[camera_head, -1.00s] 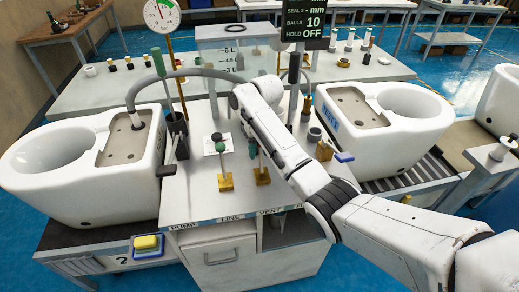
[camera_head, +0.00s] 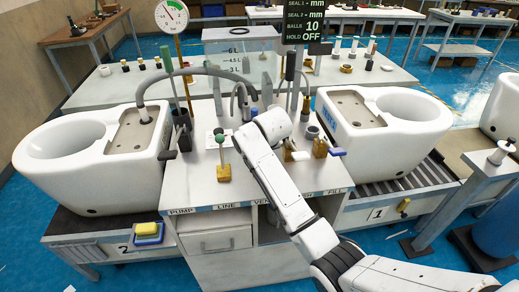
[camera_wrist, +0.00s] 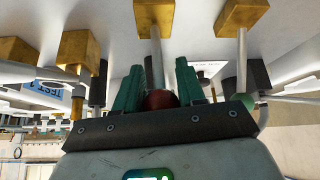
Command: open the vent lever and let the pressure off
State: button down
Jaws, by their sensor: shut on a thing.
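In the wrist view, which is upside down, the green fingers of my gripper (camera_wrist: 158,72) are shut around the red knob (camera_wrist: 160,98) of the vent lever. Its pale stem runs up to a brass block (camera_wrist: 154,16). In the head view my arm covers this lever and most of my gripper, above the VENT label on the white bench. The line lever, with a green knob (camera_head: 220,138) and brass base (camera_head: 223,173), stands just left of my arm. The pressure gauge (camera_head: 172,15) stands at the back left; I cannot read its value.
The line lever's green knob (camera_wrist: 246,101) is close beside my fingers. Another brass block (camera_wrist: 78,50) is on the other side. White toilets (camera_head: 92,160) (camera_head: 385,130) flank the bench. A grey hose (camera_head: 190,72) arches over the left. The display (camera_head: 304,22) reads BALLS 10, HOLD OFF.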

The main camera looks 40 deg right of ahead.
jog(key=shift+s+a+f+t+h+b, duration=0.2)
jog(key=shift+s+a+t+h+b, duration=0.1)
jog(key=shift+s+t+h+b, duration=0.3)
jog(key=shift+s+a+f+t+h+b, duration=0.15)
jog(key=shift+s+a+t+h+b, duration=0.2)
jog(key=shift+t+b, duration=0.3)
jog(key=c, duration=0.8)
grip_release()
jog(key=v, duration=1)
jog(key=shift+s+a+r, duration=0.15)
jog(key=shift+s, duration=0.25)
